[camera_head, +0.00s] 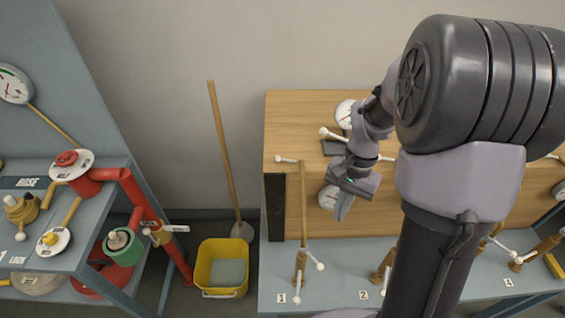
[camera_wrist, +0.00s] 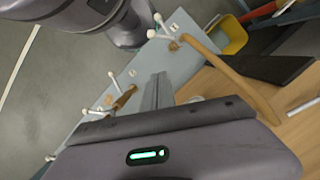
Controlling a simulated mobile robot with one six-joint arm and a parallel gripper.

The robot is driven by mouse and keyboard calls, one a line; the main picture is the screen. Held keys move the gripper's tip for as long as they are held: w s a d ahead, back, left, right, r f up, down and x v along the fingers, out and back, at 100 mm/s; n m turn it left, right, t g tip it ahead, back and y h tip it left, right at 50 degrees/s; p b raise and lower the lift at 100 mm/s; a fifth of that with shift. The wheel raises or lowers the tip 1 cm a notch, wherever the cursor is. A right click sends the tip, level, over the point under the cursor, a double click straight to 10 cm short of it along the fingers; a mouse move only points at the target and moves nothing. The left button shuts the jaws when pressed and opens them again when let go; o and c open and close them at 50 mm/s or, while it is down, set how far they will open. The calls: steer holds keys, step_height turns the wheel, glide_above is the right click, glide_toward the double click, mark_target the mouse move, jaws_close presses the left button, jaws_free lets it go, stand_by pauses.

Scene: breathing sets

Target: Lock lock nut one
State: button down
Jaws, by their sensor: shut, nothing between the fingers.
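The station marked 1 has a brass-coloured fitting (camera_head: 300,268) with white ball-ended levers at the foot of an upright tan pipe (camera_head: 303,205). I cannot tell which part of this fitting is the lock nut. In the wrist view the same fitting (camera_wrist: 174,45) is near the top, with white levers beside it and the curved tan pipe (camera_wrist: 235,80) running to the right. My gripper (camera_head: 343,210) is shut and empty, in front of the wooden cabinet, above and to the right of that fitting and apart from it. Its fingers show in the wrist view (camera_wrist: 157,92).
A second fitting (camera_head: 384,270) stands by label 2, with more stations to the right. The wooden cabinet (camera_head: 285,122) carries gauges and white levers.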

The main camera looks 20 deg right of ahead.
mark_target(320, 266)
steer(key=s+a+f+b, duration=0.2)
steer(key=f, duration=0.3)
steer(key=s+a+f+b, duration=0.2)
steer(key=f+b, duration=0.1)
steer(key=f, duration=0.3)
steer(key=shift+s+b, duration=0.25)
steer(key=shift+b, duration=0.1)
